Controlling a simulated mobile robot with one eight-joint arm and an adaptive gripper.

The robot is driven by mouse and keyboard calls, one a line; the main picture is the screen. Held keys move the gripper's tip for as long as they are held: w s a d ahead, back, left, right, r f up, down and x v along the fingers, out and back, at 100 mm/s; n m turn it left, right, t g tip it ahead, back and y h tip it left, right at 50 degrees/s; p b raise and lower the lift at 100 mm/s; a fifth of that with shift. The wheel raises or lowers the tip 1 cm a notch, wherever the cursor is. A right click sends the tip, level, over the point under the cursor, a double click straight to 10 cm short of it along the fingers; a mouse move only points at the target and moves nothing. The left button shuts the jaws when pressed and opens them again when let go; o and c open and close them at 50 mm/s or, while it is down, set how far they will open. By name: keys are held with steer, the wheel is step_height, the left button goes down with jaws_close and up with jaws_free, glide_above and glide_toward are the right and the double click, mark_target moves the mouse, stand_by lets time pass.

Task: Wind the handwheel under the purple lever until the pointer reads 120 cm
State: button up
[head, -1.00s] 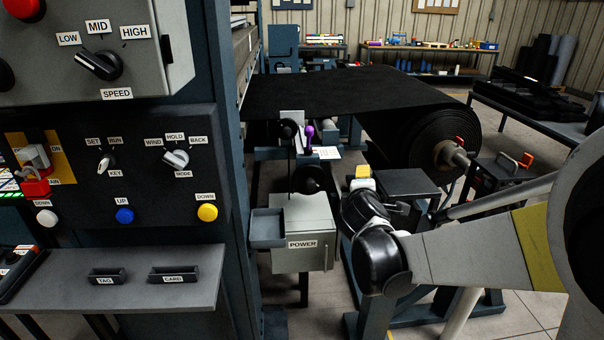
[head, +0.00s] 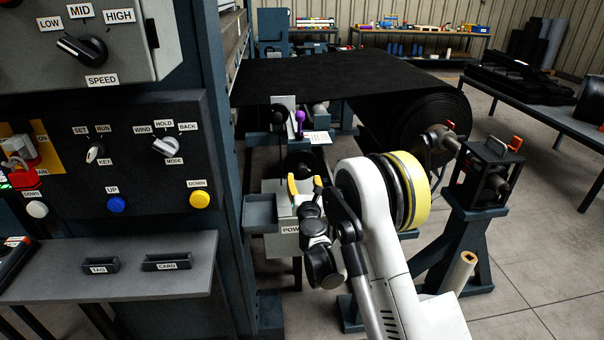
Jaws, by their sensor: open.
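The purple lever (head: 300,120) stands upright on the small stand beside the press frame. Below it is a dark round handwheel (head: 300,161), its lower part close behind my fingertips. My gripper (head: 305,185) is open, with yellow-tipped fingers spread apart just in front of and below the handwheel. I cannot tell whether the fingers touch the wheel. A white label card (head: 319,137) sits right of the lever, too small to read. No pointer reading can be made out.
A grey tray (head: 261,212) and the POWER box (head: 284,229), partly hidden by my arm, lie below the wheel. The control panel (head: 125,150) stands at left. A large black belt roll (head: 440,115) and its stand (head: 475,225) are at right.

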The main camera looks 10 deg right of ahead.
mark_target(302, 172)
steer(key=w+b, duration=0.1)
steer(key=w, duration=0.5)
steer(key=shift+d, duration=0.1)
steer(key=c, duration=1.2)
